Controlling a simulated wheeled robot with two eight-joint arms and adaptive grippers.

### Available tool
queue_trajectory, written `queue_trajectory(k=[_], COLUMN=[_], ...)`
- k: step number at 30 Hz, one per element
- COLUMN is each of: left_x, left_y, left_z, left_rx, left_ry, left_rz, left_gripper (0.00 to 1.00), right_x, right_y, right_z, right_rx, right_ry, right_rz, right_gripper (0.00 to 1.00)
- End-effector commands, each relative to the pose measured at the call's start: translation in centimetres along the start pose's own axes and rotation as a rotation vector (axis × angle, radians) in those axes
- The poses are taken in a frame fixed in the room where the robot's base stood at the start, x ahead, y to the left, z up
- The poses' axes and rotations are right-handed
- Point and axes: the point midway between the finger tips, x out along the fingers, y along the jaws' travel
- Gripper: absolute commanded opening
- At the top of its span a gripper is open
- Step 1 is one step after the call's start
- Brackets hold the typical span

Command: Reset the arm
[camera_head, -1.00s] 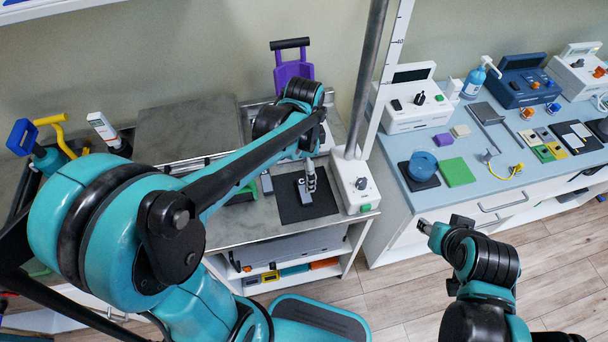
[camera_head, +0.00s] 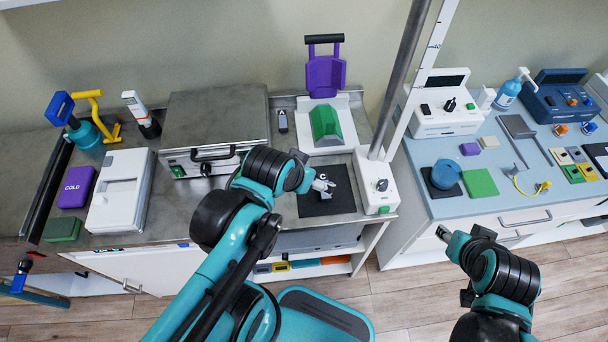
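My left arm rises from the bottom of the head view and bends right. Its gripper (camera_head: 323,185) is above or beside a black square mat (camera_head: 326,205) on the grey worktop. A small grey item on the mat is too small to identify, and I cannot tell if the gripper touches it. My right arm is at lower right. Its gripper (camera_head: 442,233) points up and left, in front of the blue-topped cabinet and apart from it. Both sets of fingers are too small to tell open from shut.
A steel box (camera_head: 215,120), white case (camera_head: 121,190) and purple COLD pack (camera_head: 77,186) stand on the left worktop. A pole rises from a white control box (camera_head: 377,182). The blue-topped cabinet (camera_head: 455,207) carries several devices.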

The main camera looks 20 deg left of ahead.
Motion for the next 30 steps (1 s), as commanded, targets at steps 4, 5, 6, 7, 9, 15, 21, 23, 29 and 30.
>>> queue_trajectory(k=[4, 5, 6, 7, 9, 15, 21, 23, 29, 30], left_x=[-0.2, -0.2, -0.2, -0.2, -0.2, 0.4, 0.6, 0.6, 0.6, 0.6], left_y=[-0.1, -0.1, -0.1, -0.1, -0.1, -0.1, -0.1, -0.1, -0.1, -0.1], left_z=[0.5, 0.5, 0.5, 0.5, 0.5, 0.9, 1.1, 1.0, 1.0, 1.0], left_rx=[-0.069, -0.074, -0.079, -0.080, -0.080, -0.078, -0.077, -0.077, -0.077, -0.077], left_ry=[0.041, 0.045, 0.048, 0.048, 0.048, 0.047, 0.046, 0.046, 0.046, 0.046], left_rz=[-0.004, -0.004, -0.004, -0.004, -0.004, -0.004, -0.004, -0.004, -0.004, -0.004], left_gripper=[0.97, 0.97, 0.97, 0.97, 0.97, 0.97, 0.97, 0.97, 0.97, 0.97], right_x=[0.0, 0.0, 0.0, 0.0, 0.0, 0.6, 0.8, 0.8, 0.8, 0.8], right_y=[0.0, 0.0, 0.0, 0.0, 0.0, 0.0, 0.0, 0.0, 0.0, 0.0], right_z=[0.0, 0.0, 0.0, 0.0, 0.0, 0.4, 0.6, 0.5, 0.5, 0.5], right_rx=[0.000, 0.000, 0.000, 0.000, 0.000, 0.000, 0.000, 0.000, 0.000, 0.000], right_ry=[0.000, 0.000, 0.000, 0.000, 0.000, 0.000, 0.000, 0.000, 0.000, 0.000], right_rz=[0.000, 0.000, 0.000, 0.000, 0.000, 0.000, 0.000, 0.000, 0.000, 0.000], right_gripper=[0.40, 0.40, 0.40, 0.40, 0.40, 0.40, 0.40, 0.40, 0.40, 0.40])
